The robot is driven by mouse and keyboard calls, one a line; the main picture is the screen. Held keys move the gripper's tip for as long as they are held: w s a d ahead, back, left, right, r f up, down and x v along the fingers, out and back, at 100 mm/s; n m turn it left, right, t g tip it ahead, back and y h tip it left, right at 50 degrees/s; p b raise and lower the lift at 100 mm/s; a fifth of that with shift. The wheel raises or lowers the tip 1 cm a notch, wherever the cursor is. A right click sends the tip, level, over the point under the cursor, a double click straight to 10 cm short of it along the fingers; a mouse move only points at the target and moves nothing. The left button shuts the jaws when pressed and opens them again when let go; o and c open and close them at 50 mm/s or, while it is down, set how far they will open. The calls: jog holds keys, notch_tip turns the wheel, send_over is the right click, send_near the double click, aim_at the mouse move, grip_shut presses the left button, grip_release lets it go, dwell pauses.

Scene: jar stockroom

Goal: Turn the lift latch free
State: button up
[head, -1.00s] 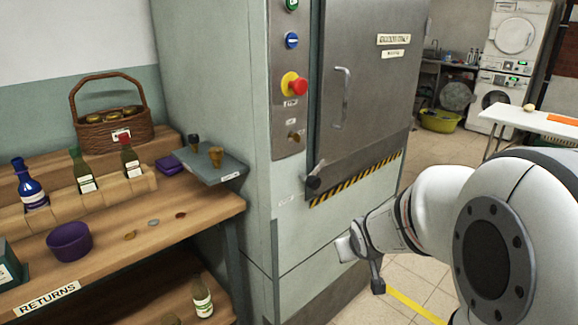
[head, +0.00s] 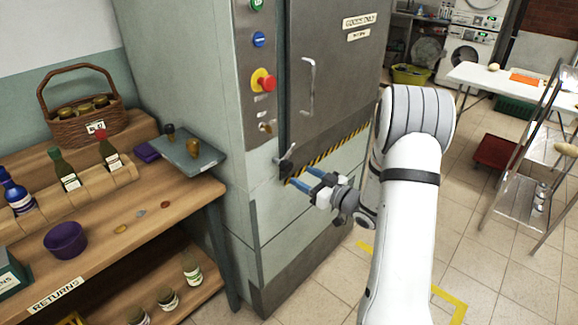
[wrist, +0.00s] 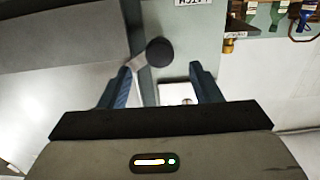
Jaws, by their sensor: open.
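The lift latch (head: 285,164) is a small metal lever with a dark knob, low on the front of the grey-green lift cabinet, beside the steel door's lower left corner. In the wrist view the latch's black knob (wrist: 160,52) shows ahead, between the lines of the fingers, with its metal arm running toward the left finger. My gripper (head: 309,186) has blue fingers and is open and empty, just right of and below the latch. It also shows in the wrist view (wrist: 163,82). I cannot tell whether the left finger touches the lever.
The steel door (head: 335,70) looks shut and has a vertical handle (head: 308,88). A red stop button (head: 263,80) sits above the latch. A wooden returns bench (head: 150,215) with bottles and a purple bowl (head: 65,240) stands left. Tiled floor lies right, with a step ladder (head: 545,150).

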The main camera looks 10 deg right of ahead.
aim_at(289, 169)
jog(key=x, duration=0.6)
jog(key=shift+w+a+p, duration=0.1)
jog(key=shift+p, duration=0.3)
jog(key=shift+c, duration=0.2)
grip_shut()
